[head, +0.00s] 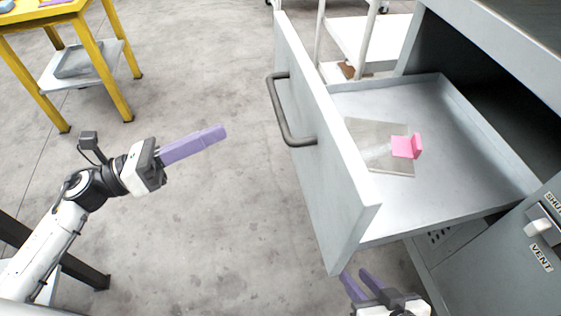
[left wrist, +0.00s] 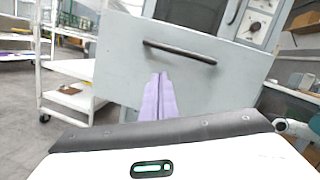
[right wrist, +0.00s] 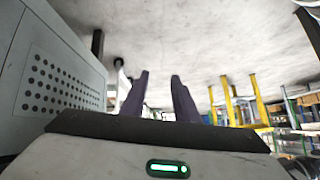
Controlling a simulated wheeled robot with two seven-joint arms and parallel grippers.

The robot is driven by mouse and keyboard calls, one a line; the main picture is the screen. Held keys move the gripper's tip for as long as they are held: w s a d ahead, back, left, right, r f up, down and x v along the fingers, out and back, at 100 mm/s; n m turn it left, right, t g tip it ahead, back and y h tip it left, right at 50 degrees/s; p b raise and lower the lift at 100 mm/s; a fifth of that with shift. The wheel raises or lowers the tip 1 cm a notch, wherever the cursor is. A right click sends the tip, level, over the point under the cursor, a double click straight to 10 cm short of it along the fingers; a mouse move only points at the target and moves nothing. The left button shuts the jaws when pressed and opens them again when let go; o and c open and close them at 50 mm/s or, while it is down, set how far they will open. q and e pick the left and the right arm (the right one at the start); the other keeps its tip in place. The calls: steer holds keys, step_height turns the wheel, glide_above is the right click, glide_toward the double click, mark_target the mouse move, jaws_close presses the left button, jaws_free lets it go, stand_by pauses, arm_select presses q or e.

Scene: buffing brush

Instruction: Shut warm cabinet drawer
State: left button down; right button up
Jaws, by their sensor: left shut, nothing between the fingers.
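The warm cabinet drawer (head: 325,165) is pulled far out of the grey cabinet (head: 470,262). Its dark bar handle (head: 288,112) is on the front panel, which also shows in the left wrist view (left wrist: 120,65). A grey sheet (head: 362,130) with a pink piece (head: 405,147) lies inside the drawer. My left gripper (head: 222,133) is shut and empty, left of the drawer front and apart from it, pointing toward it. My right gripper (head: 357,277) is open and empty, low in front of the cabinet, below the drawer's near corner.
A yellow table (head: 95,50) with a lower shelf stands at the far left. A white shelf cart (head: 370,35) stands behind the drawer. A switch marked SHUT and VENT (head: 540,228) is on the cabinet. The floor (head: 200,230) left of the drawer is clear.

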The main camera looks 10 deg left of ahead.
arm_select(q)
steer(key=w+d+f+m+g, duration=0.1)
steer(key=d+m+g, duration=0.1)
steer(key=d, duration=0.4)
steer(key=w+d+f+m+g+b, duration=0.1)
steer(key=w+d+m+g, duration=0.1)
steer(key=d+m, duration=0.3)
steer(key=shift+d+f, duration=0.2)
steer(key=shift+d, duration=0.65)
steer(key=shift+w+d, duration=0.1)
